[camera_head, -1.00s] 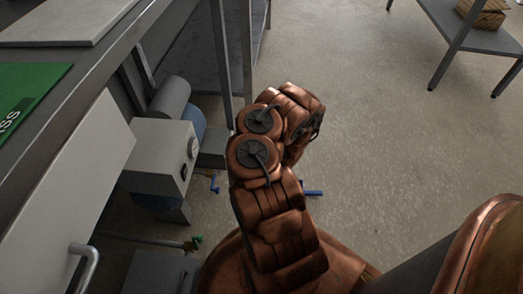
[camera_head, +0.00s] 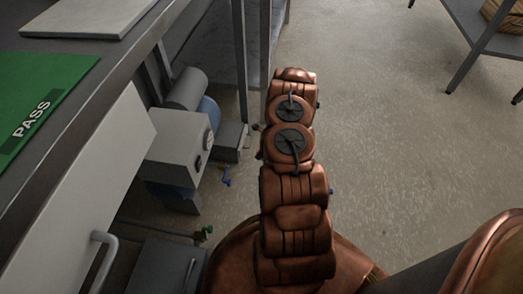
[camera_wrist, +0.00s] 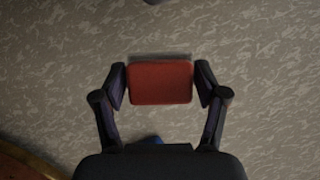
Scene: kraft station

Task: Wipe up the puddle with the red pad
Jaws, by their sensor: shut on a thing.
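In the wrist view the red pad (camera_wrist: 160,83) lies flat between the two fingers of my gripper (camera_wrist: 161,84), which are shut on its left and right sides. Patterned floor shows beneath and around it. I cannot tell whether the pad touches the floor or hangs above it. In the head view my arm hides my gripper and the pad. I cannot make out the puddle in either view.
A grey pump unit (camera_head: 178,147) stands on the floor left of my arm, under a workbench with a green PASS mat (camera_head: 40,95). A shelf leg (camera_head: 240,60) rises beyond it. A table (camera_head: 490,40) stands far right. The floor (camera_head: 400,150) between is clear.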

